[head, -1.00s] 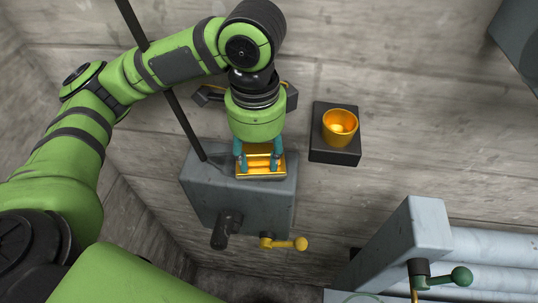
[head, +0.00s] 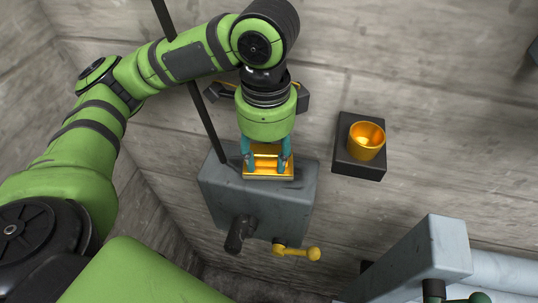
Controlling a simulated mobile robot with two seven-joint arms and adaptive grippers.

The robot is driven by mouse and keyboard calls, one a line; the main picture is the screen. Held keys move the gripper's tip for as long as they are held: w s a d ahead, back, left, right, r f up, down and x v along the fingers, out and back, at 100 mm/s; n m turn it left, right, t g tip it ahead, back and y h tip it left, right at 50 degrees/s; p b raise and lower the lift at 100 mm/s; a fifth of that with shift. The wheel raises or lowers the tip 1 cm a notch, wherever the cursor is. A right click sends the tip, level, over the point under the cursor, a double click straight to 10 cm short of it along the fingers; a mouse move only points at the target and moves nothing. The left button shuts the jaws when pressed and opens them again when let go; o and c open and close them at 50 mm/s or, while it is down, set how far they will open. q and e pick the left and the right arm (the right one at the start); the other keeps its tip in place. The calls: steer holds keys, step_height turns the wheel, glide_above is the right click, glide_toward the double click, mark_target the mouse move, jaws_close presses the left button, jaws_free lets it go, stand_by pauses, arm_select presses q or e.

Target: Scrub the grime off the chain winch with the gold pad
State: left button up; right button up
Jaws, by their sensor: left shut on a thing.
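The chain winch (head: 262,205) is a grey box on the wall, with a dark knob on its front and a small yellow lever at its lower right. The gold pad (head: 268,173) is at the winch's upper face. My left gripper (head: 267,162) points down and is shut on the gold pad, its teal fingers at the pad's two sides. The pad appears to touch the winch, but its underside is hidden. I cannot make out any grime. My right gripper is not in view.
A gold cup (head: 366,140) sits on a black block (head: 345,167) to the right of the winch. A dark rod (head: 207,118) rises from the winch's upper left. A light grey housing (head: 440,250) with pipes fills the lower right. Bare wall lies between.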

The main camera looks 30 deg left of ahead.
arm_select(q)
steer(key=shift+s+a, duration=0.2)
steer(key=shift+a, duration=0.75)
steer(key=shift+s+a, duration=0.2)
steer(key=shift+a, duration=0.8)
steer(key=shift+s+a, duration=0.2)
steer(key=shift+a, duration=0.75)
steer(key=shift+d, duration=0.1)
steer(key=shift+w+d, duration=0.1)
steer(key=shift+d, duration=0.45)
steer(key=shift+w+r, duration=0.1)
steer(key=shift+r, duration=0.1)
steer(key=shift+d+r, duration=0.15)
steer(key=shift+r, duration=0.25)
steer(key=shift+w+d+f, duration=0.1)
steer(key=shift+w+d, duration=0.05)
steer(key=shift+d, duration=0.65)
steer(key=shift+w+d, duration=0.15)
steer(key=shift+d, duration=0.6)
steer(key=shift+s+d+r, duration=0.1)
steer(key=shift+s+d, duration=0.1)
steer(key=shift+d, duration=0.95)
steer(key=shift+s+d+r, duration=0.1)
steer(key=shift+s+d, duration=0.1)
steer(key=shift+d, duration=0.95)
